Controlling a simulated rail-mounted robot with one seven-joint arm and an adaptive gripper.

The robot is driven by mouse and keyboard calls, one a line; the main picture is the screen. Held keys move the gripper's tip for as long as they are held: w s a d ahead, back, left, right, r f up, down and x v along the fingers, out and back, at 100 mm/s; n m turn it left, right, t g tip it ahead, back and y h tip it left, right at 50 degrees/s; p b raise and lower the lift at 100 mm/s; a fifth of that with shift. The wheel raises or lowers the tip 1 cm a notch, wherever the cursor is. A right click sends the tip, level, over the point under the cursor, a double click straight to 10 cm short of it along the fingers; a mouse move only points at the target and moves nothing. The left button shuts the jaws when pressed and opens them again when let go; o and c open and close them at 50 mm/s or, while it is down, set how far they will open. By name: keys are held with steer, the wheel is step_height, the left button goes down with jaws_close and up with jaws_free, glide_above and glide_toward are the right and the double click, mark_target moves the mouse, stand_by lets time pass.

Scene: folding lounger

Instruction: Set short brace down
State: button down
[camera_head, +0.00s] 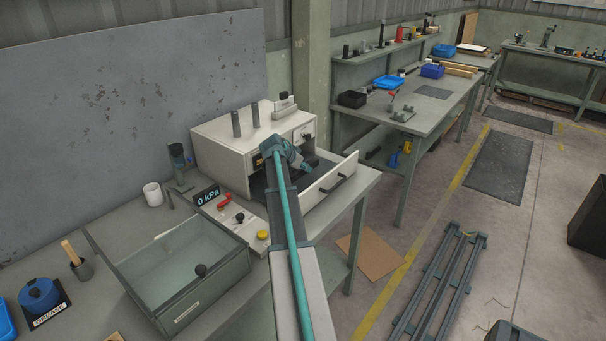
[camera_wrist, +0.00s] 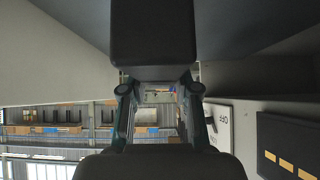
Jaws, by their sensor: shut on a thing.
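My gripper (camera_head: 297,160) is at the end of my arm, low over the dark space of the white cabinet's open front. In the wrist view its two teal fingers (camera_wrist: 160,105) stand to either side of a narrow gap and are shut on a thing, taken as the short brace. A dark block fills the upper middle of the wrist view; I cannot tell whether it is part of the brace. The brace's outline is not clear in either view, and my arm hides part of the cabinet opening.
The white cabinet (camera_head: 215,140) has a pulled-out front panel (camera_head: 329,191) with a dark handle close to my gripper. A glass-lidded box (camera_head: 185,262) stands left of my arm. A metal frame (camera_head: 440,290) lies on the floor at right. A second bench (camera_head: 425,108) stands behind.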

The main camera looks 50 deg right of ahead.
mark_target(303, 180)
steer(key=shift+w+d+f+p, duration=0.1)
steer(key=shift+f+p, duration=0.1)
steer(key=shift+f, duration=0.75)
steer(key=shift+w+d+f+p, duration=0.1)
steer(key=shift+f+p, duration=0.1)
steer(key=shift+f, duration=0.7)
steer(key=shift+f, duration=0.15)
steer(key=c, duration=0.8)
jaws_free()
steer(key=shift+c, duration=0.2)
steer(key=shift+r, duration=0.2)
steer(key=b+v, duration=0.2)
steer(key=v, duration=1)
